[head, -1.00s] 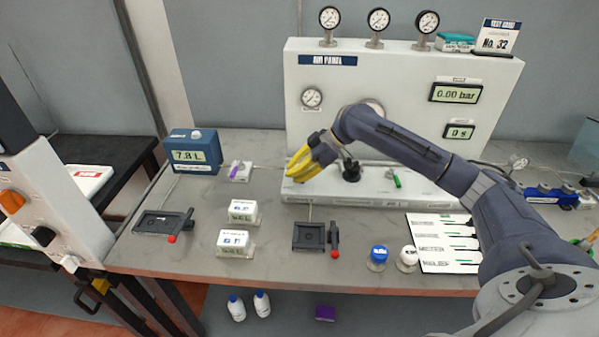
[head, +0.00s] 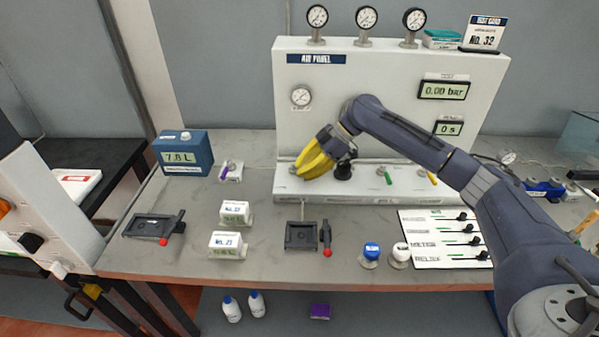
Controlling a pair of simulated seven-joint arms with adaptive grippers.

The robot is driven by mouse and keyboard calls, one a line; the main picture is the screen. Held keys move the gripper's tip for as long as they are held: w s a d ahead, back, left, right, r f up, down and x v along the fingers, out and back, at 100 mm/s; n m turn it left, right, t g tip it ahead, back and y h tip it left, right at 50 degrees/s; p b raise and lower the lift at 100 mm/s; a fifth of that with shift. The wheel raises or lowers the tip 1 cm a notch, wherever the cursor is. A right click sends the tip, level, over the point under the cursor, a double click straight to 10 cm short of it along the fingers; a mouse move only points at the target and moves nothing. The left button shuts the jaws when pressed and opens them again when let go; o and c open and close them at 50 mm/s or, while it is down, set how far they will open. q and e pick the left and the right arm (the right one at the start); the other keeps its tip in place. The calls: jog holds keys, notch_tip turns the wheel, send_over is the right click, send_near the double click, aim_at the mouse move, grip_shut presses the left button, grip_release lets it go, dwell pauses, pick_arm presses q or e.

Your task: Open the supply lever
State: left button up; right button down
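The white air panel (head: 400,128) stands at the back of the bench, with a ledge (head: 300,190) along its foot. On the ledge are a black knob (head: 344,171), a green lever (head: 387,177) and a yellow-orange lever (head: 432,178). Their labels are too small to read, so I cannot tell which is the supply lever. My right gripper (head: 314,168) has yellow fingers low over the left part of the ledge, left of the black knob. The fingers overlap in the view; their gap and anything between them are hidden. My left gripper is not in view.
A blue 7.8 L unit (head: 184,153) and a small block with a purple lever (head: 230,171) stand at left. Two black trays with red-tipped handles (head: 150,227) (head: 301,236), white display blocks (head: 236,212) and two capped jars (head: 371,253) occupy the bench front.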

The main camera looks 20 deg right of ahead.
jog(key=shift+w+d, duration=0.15)
jog(key=shift+d, duration=0.55)
jog(key=shift+w+d, duration=0.15)
jog(key=shift+d, duration=0.55)
jog(key=shift+w+d, duration=0.5)
jog(key=shift+d, duration=0.25)
jog(key=shift+w+d, duration=0.1)
jog(key=v, duration=0.7)
jog(key=shift+r, duration=0.15)
jog(key=shift+d, duration=0.1)
